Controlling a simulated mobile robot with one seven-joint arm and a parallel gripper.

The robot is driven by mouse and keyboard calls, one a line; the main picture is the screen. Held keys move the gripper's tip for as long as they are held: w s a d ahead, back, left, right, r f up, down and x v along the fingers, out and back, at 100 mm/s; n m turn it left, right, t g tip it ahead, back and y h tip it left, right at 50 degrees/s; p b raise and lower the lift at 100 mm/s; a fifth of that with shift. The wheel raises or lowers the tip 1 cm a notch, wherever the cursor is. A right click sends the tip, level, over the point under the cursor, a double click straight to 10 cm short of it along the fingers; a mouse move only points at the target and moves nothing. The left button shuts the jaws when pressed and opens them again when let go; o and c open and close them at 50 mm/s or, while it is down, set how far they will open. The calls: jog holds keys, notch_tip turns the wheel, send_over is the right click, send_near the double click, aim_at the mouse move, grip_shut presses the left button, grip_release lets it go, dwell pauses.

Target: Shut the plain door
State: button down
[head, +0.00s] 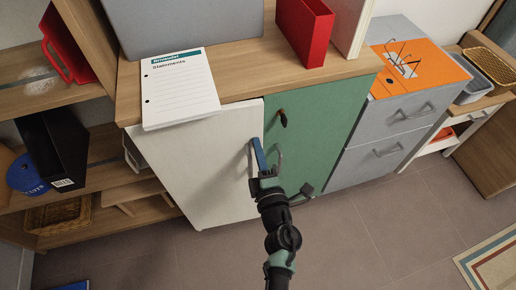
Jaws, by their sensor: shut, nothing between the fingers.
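The plain white door (205,165) is the left front of the low cabinet under the wood top. Its pale handle (250,157) is near its right edge, partly hidden by my gripper. The door looks nearly flush with the cabinet front; I cannot tell whether a small gap is left. My gripper (255,143) is shut and empty, with its blue fingertip in front of the door's right edge beside the handle. I cannot tell whether it touches the door.
A green door (320,120) with a dark knob (283,118) adjoins on the right, then grey drawers (385,130). A notepad (180,88) overhangs the wood top's front edge. Open shelves (90,150) stand left. The floor (350,240) in front is mostly clear; a striped rug (492,265) lies right.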

dwell(0.3)
jog(key=x, duration=0.2)
jog(key=shift+w+r+b, duration=0.3)
jog(key=shift+w+b, duration=0.05)
jog(key=shift+w, duration=0.05)
jog(key=shift+s, duration=0.15)
